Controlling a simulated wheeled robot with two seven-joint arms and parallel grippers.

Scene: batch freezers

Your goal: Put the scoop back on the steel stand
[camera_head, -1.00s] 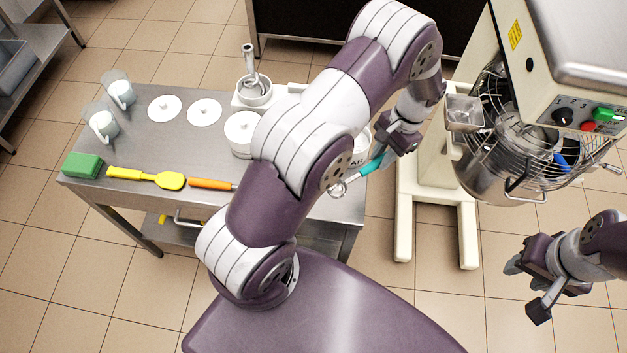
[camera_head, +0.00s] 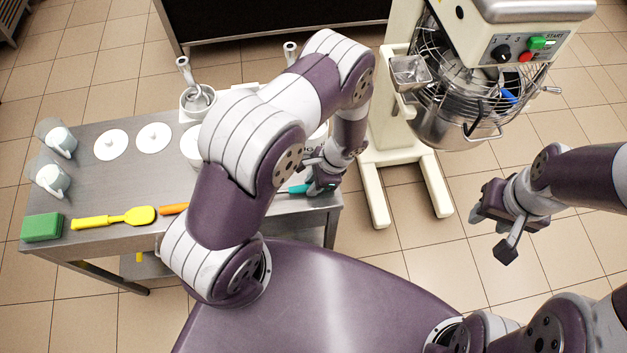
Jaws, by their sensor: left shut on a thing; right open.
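The steel stand (camera_head: 110,188), a table-like bench with a lower shelf, stands at the left. My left gripper (camera_head: 314,183) is over its right end, shut on the scoop. The scoop's teal handle (camera_head: 298,189) shows beside the jaws; its head is mostly hidden by my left arm. I cannot tell whether the scoop touches the steel top. My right gripper (camera_head: 497,222) is open and empty over the floor at the right.
The stand holds a green block (camera_head: 42,228), a yellow spatula (camera_head: 115,218), an orange-handled tool (camera_head: 174,209), white lids (camera_head: 153,138), clear-and-white cups (camera_head: 58,139) and a white container with a metal tool (camera_head: 197,97). A mixer (camera_head: 455,110) stands right of it.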

